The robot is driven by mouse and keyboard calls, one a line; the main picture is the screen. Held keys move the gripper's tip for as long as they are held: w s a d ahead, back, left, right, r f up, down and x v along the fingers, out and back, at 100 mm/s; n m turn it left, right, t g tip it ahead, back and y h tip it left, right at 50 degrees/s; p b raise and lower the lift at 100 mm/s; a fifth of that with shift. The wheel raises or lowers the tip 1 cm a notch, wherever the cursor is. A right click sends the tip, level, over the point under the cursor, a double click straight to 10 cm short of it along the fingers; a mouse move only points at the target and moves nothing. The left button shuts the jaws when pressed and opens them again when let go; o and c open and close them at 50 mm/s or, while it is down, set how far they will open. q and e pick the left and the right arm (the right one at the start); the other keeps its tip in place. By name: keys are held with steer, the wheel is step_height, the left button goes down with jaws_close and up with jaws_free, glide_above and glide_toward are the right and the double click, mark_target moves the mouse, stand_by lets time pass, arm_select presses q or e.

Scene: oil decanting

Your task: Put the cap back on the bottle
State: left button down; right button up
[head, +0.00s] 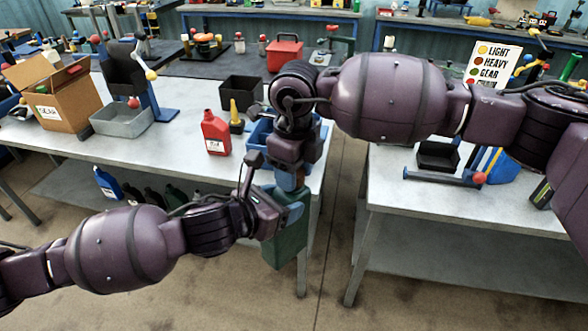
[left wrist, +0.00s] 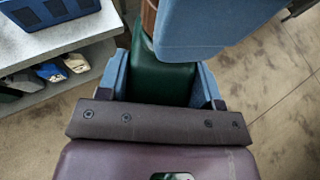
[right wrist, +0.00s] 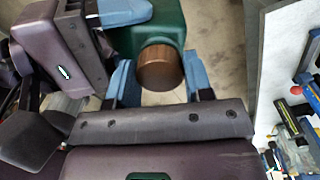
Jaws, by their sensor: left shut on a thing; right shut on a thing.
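The dark green bottle (head: 286,246) hangs in the air in front of the left table's right end. My left gripper (head: 284,212) is shut on its body, and the left wrist view shows the green bottle (left wrist: 167,78) between the blue fingers. The brown cap (right wrist: 160,68) sits between the blue fingers of my right gripper (right wrist: 160,80), which is shut on it. In the head view my right gripper (head: 288,172) is above the bottle, pointing down. The cap is at the bottle's top end; whether it is seated on the neck is hidden.
A red bottle (head: 215,133), a yellow-tipped funnel (head: 235,114) and a blue crate (head: 262,132) stand on the left table (head: 180,150). The right table (head: 400,210) holds a black tray (head: 438,156). A floor gap lies between the tables.

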steer(key=m, duration=0.3)
steer(key=o, duration=1)
steer(key=shift+r, duration=0.1)
steer(key=shift+r, duration=2.2)
steer(key=shift+c, duration=0.3)
steer(key=shift+w+r, duration=0.3)
steer(key=shift+r, duration=0.55)
steer(key=n, duration=0.2)
steer(key=r+n, duration=0.1)
steer(key=shift+r+n, duration=0.15)
steer(key=shift+n, duration=0.25)
steer(key=n, duration=0.4)
steer(key=shift+s+r, duration=0.15)
steer(key=shift+r, duration=0.05)
steer(key=shift+n, duration=1.8)
